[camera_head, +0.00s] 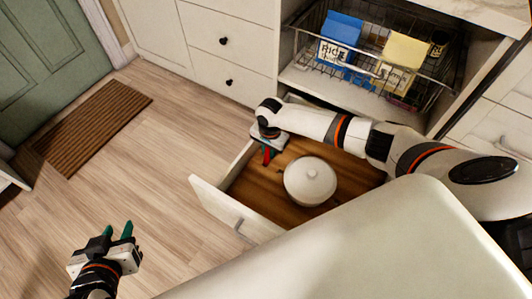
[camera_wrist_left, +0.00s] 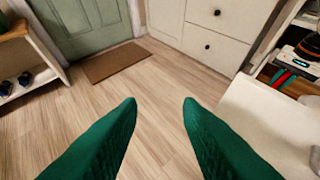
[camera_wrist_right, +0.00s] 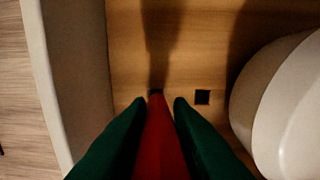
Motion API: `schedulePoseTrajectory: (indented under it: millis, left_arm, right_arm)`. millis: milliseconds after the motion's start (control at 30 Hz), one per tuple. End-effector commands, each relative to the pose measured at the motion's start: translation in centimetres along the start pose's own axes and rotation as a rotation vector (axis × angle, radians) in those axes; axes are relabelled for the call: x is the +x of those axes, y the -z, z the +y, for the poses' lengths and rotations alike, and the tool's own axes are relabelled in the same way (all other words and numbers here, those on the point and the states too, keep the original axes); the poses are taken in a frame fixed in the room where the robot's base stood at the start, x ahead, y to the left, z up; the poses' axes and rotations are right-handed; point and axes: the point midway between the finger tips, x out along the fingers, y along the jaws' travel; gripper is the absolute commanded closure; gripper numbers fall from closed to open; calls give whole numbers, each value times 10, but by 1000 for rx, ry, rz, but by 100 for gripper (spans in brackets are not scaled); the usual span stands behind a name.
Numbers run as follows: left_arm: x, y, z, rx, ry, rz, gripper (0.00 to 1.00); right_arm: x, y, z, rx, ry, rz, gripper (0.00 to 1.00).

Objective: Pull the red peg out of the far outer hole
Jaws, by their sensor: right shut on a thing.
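My right gripper (camera_head: 268,148) reaches down into the open drawer, shut on the red peg (camera_wrist_right: 160,145). In the right wrist view the peg lies between the green fingers (camera_wrist_right: 155,125), its far end at a dark square hole in the wooden drawer floor (camera_wrist_right: 190,45). I cannot tell whether the tip is inside the hole or just above it. A second square hole (camera_wrist_right: 202,97) beside it is empty. The peg also shows in the head view (camera_head: 266,157). My left gripper (camera_head: 118,230) is open and empty over the room floor.
A wire basket (camera_head: 375,62) with blue and yellow boxes is above. A pale countertop (camera_head: 400,245) fills the foreground.

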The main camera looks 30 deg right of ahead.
Motion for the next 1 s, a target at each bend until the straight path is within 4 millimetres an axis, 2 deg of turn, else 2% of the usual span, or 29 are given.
schedulePoseTrajectory:
  millis: [33, 1000]
  left_arm:
    - [-1, 1, 0, 0, -1, 12, 68]
    - [-16, 42, 4, -4, -9, 248, 68]
  right_arm:
    - [4, -4, -14, 4, 41, -5, 100]
    - [-6, 0, -7, 1, 25, 1, 100]
